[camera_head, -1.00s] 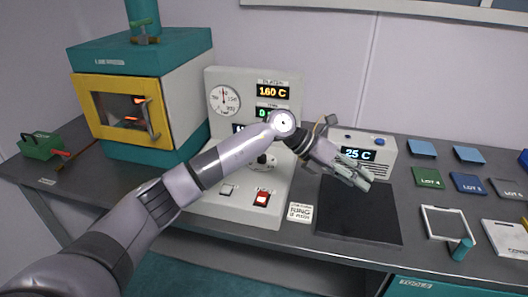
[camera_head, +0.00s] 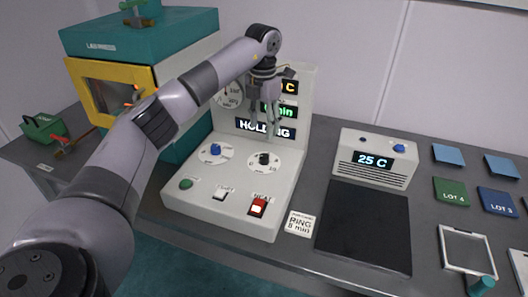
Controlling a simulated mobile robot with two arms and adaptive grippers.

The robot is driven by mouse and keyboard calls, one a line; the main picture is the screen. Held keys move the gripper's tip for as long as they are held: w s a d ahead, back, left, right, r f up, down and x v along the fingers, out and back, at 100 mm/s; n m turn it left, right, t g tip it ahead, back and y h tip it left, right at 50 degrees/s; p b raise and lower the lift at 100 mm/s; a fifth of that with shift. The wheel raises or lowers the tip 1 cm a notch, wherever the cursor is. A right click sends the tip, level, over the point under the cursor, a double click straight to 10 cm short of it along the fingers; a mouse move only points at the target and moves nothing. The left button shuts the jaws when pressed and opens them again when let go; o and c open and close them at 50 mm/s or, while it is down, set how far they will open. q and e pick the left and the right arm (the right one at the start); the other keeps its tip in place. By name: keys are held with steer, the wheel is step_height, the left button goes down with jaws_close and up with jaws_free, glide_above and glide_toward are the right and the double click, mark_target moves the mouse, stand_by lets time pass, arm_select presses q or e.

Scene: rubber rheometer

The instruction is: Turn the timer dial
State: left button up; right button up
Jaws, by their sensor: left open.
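The control panel (camera_head: 230,187) is a pale console with two dials on its sloping deck. One dial has a blue knob (camera_head: 215,150), the other a black knob (camera_head: 264,158); both sit on round white scales. Their labels are too small to read, so I cannot tell which is the timer. My left gripper (camera_head: 264,128) is open and empty, its fingers pointing down in front of the panel's displays, above the black knob and apart from it. The arm partly hides the gauge and upper displays; a lower display reads "HOLDING". My right gripper is not in view.
A green button (camera_head: 186,184), a white switch (camera_head: 220,194) and a red lit switch (camera_head: 257,206) line the deck's front. A teal and yellow press (camera_head: 140,52) stands left. Right are a "25 C" unit (camera_head: 375,158), a black mat (camera_head: 364,225) and a "RING 8 min" card (camera_head: 299,223).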

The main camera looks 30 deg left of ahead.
mark_target(264, 156)
arm_select(q)
step_height(264, 156, down, 10)
steer(key=shift+w+p, duration=0.15)
steer(key=shift+p, duration=0.7)
steer(key=shift+w+f, duration=0.1)
steer(key=shift+f, duration=0.45)
steer(key=c, duration=0.6)
jaws_close()
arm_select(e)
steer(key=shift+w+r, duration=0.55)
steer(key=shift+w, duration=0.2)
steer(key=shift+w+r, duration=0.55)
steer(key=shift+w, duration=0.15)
